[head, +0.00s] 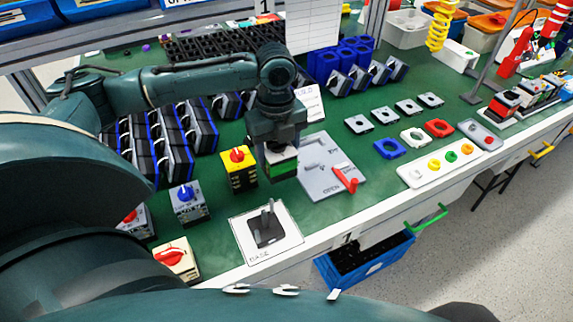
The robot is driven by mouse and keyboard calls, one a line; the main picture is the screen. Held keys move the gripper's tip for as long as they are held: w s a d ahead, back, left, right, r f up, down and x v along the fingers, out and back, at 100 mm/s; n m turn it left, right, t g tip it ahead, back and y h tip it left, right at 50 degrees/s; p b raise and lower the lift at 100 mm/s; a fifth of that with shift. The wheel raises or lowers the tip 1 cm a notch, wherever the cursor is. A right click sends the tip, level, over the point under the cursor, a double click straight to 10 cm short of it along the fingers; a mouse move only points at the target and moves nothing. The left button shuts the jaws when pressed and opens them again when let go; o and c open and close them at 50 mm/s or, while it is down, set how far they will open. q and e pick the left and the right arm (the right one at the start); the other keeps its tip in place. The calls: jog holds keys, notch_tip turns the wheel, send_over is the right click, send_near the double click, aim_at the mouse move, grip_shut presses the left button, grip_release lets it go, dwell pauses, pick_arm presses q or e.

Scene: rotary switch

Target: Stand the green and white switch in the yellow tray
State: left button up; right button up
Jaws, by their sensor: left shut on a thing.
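My left gripper (277,147) reaches in over the middle of the green bench and points down. It is shut on a small block with a white band and a green lower part, the green and white switch (284,163). The fingers hide much of it, and I cannot tell whether it touches the bench. A yellow box with a red knob (238,177) stands just left of it. I cannot make out a yellow tray. My right gripper is not in view.
A grey panel with a red lever (315,181) lies right of the gripper. A white base plate with a dark fixture (252,248) lies in front. A blue-knobbed switch (189,208) and a red-knobbed switch (176,266) stand left. Dark blue-edged racks (160,140) fill the back left.

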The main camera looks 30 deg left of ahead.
aim_at(278, 169)
pick_arm(q)
jog(key=shift+f, duration=3.1)
jog(key=shift+f, duration=0.1)
jog(key=o, duration=1.1)
jog(key=shift+b, duration=0.3)
